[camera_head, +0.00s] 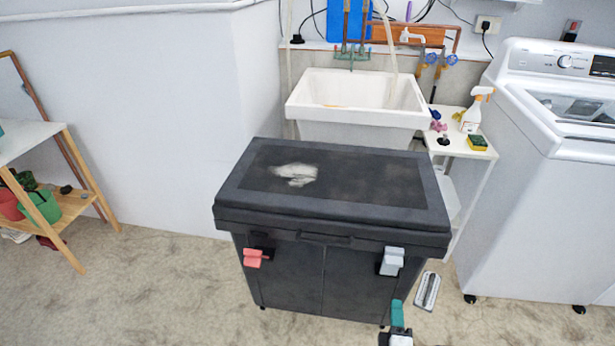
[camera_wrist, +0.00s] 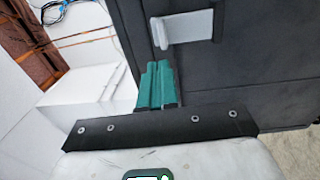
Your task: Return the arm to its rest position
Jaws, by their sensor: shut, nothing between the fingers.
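My gripper (camera_head: 397,314) shows at the bottom of the head view, in front of the right side of a dark cabinet (camera_head: 290,275). Its teal fingers are together with nothing between them. In the wrist view the fingers of my gripper (camera_wrist: 157,84) point up, with the dark cabinet (camera_wrist: 265,65) beyond and to the right. A pale grey handle (camera_head: 391,261) sticks out from the cabinet front, above the gripper. The handle (camera_wrist: 183,28) also shows in the wrist view, just above the fingertips and apart from them. The rest of my arm is mostly out of view.
A pink handle (camera_head: 256,258) sits on the cabinet's left side. Behind are a white sink (camera_head: 357,118) and a small white stand (camera_head: 452,143) with a spray bottle (camera_head: 472,115). A washing machine (camera_head: 535,210) stands right, a wooden shelf (camera_head: 82,165) left.

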